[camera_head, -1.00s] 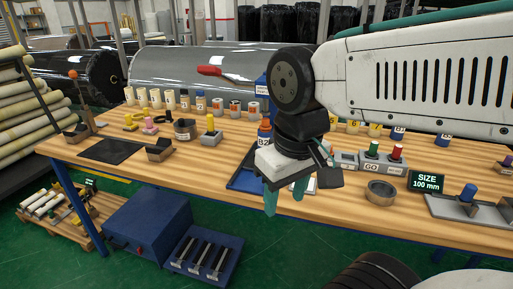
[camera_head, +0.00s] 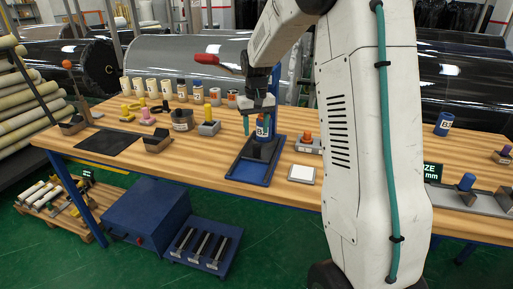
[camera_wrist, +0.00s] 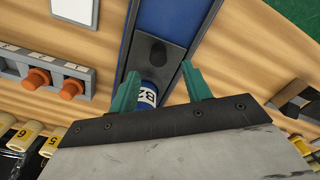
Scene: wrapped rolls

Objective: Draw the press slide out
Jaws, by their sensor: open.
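A blue roll with a white label (camera_head: 262,131) stands at the slide's back part and shows between my fingers in the wrist view (camera_wrist: 148,94). My gripper (camera_head: 260,121) is open, fingers down, one on each side of the roll. Whether the fingers touch anything cannot be told.
A white square pad (camera_head: 302,174) and a grey block with orange buttons (camera_head: 307,144) stand right of the bed. A yellow-topped holder (camera_head: 209,122) and a dark mat (camera_head: 108,142) lie left. Several rolls line the back. My arm hides much of the right table.

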